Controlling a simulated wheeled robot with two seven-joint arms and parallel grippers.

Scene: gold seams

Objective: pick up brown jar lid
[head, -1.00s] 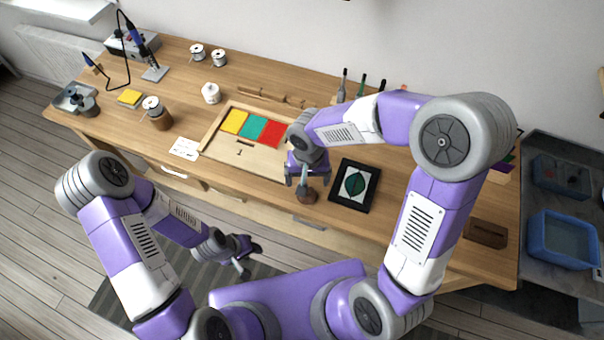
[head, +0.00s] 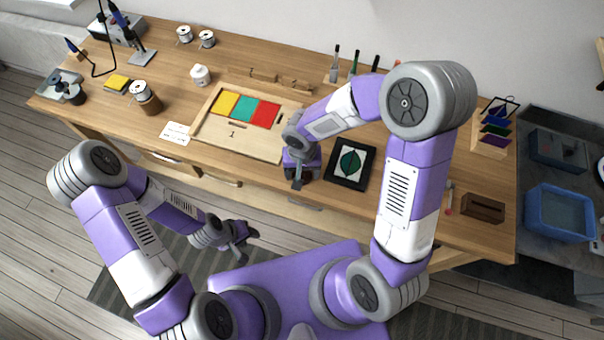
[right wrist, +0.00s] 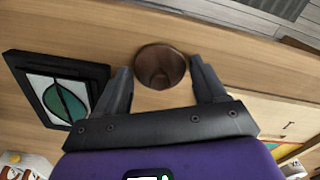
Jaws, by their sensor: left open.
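A round brown object (right wrist: 160,66), which looks like the jar lid, is on the wooden bench near its front edge in the right wrist view. It has a darker middle. My right gripper (right wrist: 160,82) is open, with one finger on each side of it in the picture; I see no contact, and the height gap is hard to tell. In the head view my right gripper (head: 298,180) is over the front edge of the bench and hides the brown object. My left gripper (head: 247,246) is open and empty, low in front of the bench.
A framed leaf panel (head: 351,164) lies right of my right gripper. A wooden tray (head: 208,139) with coloured glass panes is to the left. A brown jar (head: 150,104) stands further left by a spool. A brown slotted block (head: 482,208) is at the right.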

